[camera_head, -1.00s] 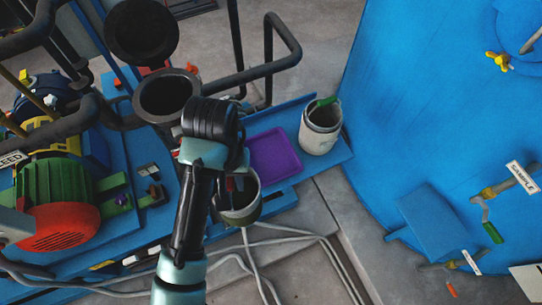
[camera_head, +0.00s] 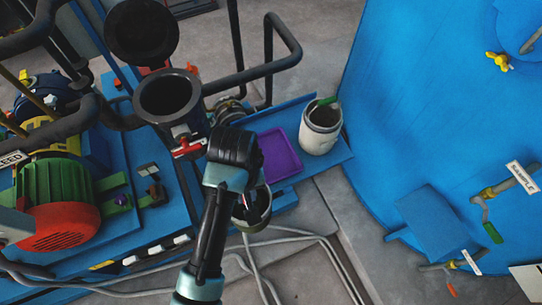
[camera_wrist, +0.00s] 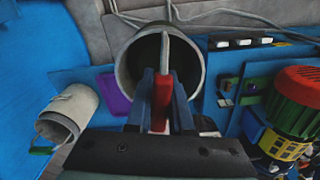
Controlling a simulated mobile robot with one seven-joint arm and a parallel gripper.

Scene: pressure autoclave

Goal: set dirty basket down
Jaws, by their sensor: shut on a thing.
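The dirty basket (camera_head: 262,217) is a grey, open-topped cylinder with a dark inside. It hangs at my gripper (camera_head: 246,193), in front of the blue skid's near edge and mostly hidden by my arm. In the wrist view the basket's grey rim (camera_wrist: 122,75) lies just beyond my gripper (camera_wrist: 162,95). The fingers are shut on a red grip (camera_wrist: 162,92) on its pale handle. The basket looks slightly tilted. I cannot tell whether it touches anything below. A purple pad (camera_head: 282,152) lies bare on the skid, up and right of the basket.
A pale canister with a green grip (camera_head: 318,136) stands right of the purple pad. A black open-mouthed vessel (camera_head: 168,97) and black pipes stand behind. A large blue tank (camera_head: 420,110) rises on the right. A green and red motor (camera_head: 60,205) is at left; pale hoses cross the floor.

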